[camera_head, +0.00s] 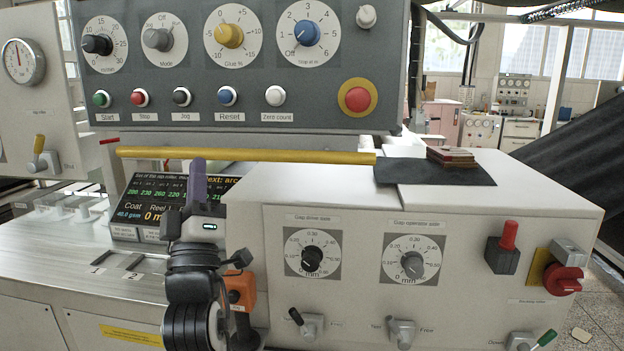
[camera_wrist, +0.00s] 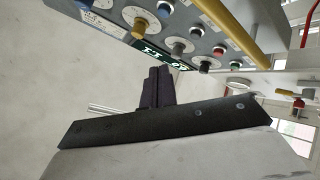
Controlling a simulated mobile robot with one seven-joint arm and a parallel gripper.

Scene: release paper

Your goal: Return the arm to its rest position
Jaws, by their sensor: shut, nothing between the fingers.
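My gripper (camera_head: 198,180) shows in the head view at the lower left of centre, with its dark fingers pointing up and closed together, nothing between them. The yellow bar (camera_head: 250,155) lies behind or close above the fingertips; I cannot tell the gap. In the wrist view the closed fingers (camera_wrist: 157,88) stand at the centre, below the control panel (camera_wrist: 190,30), which appears turned in that view.
The control panel (camera_head: 240,125) with dials and buttons hangs above. A white gap-setting cabinet (camera_head: 340,285) with knobs and levers stands right of my arm. A black mat (camera_head: 400,171) with a small stack (camera_head: 450,156) lies on it. A metal counter (camera_head: 60,260) extends left.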

